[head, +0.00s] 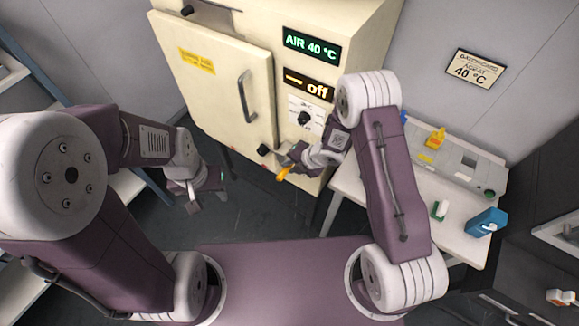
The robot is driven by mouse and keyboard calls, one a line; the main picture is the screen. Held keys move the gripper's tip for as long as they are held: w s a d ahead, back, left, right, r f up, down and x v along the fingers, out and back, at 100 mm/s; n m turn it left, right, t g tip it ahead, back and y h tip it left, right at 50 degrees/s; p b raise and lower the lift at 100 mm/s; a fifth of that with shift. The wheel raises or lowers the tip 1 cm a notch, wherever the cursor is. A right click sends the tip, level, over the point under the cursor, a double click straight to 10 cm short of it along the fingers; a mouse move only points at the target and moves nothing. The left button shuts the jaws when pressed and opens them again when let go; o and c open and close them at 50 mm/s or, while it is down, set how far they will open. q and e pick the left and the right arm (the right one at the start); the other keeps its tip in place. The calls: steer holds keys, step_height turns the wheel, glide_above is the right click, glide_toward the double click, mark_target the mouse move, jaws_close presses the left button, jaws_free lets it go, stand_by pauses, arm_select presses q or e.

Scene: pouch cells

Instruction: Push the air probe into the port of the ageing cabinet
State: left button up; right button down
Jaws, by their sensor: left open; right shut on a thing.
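The cream ageing cabinet (228,85) stands at the back, its door shut. My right gripper (288,163) is just right of this fitting, close to the cabinet front. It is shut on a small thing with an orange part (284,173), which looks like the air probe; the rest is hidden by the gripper. I cannot tell whether the probe touches the port. My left gripper (204,194) is open and empty, in front of the cabinet's lower left.
The cabinet displays read "AIR 40 °C" (312,45) and "off" (307,84), above a dial (305,118). A white table (455,238) at right holds a grey device (460,163), a yellow thing (435,138) and a blue container (486,223). A wall sign (476,68) reads 40 °C.

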steer(key=shift+w+d, duration=0.15)
steer(key=shift+w, duration=0.05)
steer(key=shift+w+d+p, duration=0.2)
steer(key=shift+w+p, duration=0.05)
steer(key=shift+p, duration=0.1)
steer(key=shift+w+d+p, duration=0.7)
steer(key=shift+w+p, duration=0.2)
steer(key=shift+w, duration=0.1)
steer(key=shift+w+d, duration=0.2)
steer(key=shift+w, duration=0.05)
steer(key=shift+w+d+p, duration=0.15)
steer(key=shift+w+p, duration=0.05)
steer(key=shift+p, duration=0.2)
steer(key=c, duration=1.2)
jaws_free()
